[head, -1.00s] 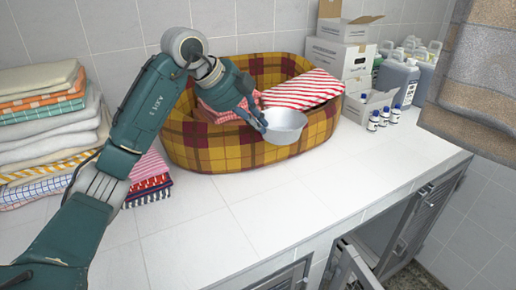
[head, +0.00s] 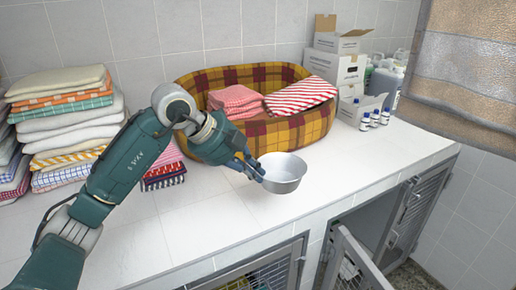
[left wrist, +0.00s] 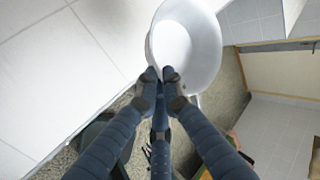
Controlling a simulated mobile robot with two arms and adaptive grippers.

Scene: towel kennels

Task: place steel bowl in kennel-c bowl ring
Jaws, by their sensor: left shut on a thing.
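The steel bowl (head: 283,174) is upright at the middle of the head view, over the front part of the white counter. My left gripper (head: 259,171) is shut on the near-left rim of the bowl. In the left wrist view the bowl (left wrist: 188,42) is at the top, with the fingertips of my left gripper (left wrist: 162,75) pinching its rim. Below the counter, a kennel with an open barred door (head: 358,262) shows at the bottom right. A second, barred kennel front (head: 265,272) shows left of it. No bowl ring can be made out. My right gripper is not in view.
A plaid pet bed (head: 310,128) with folded towels stands at the back of the counter. Towel stacks (head: 68,125) stand at the left. Boxes (head: 335,68) and bottles (head: 375,118) are at the back right. The counter's front right is clear.

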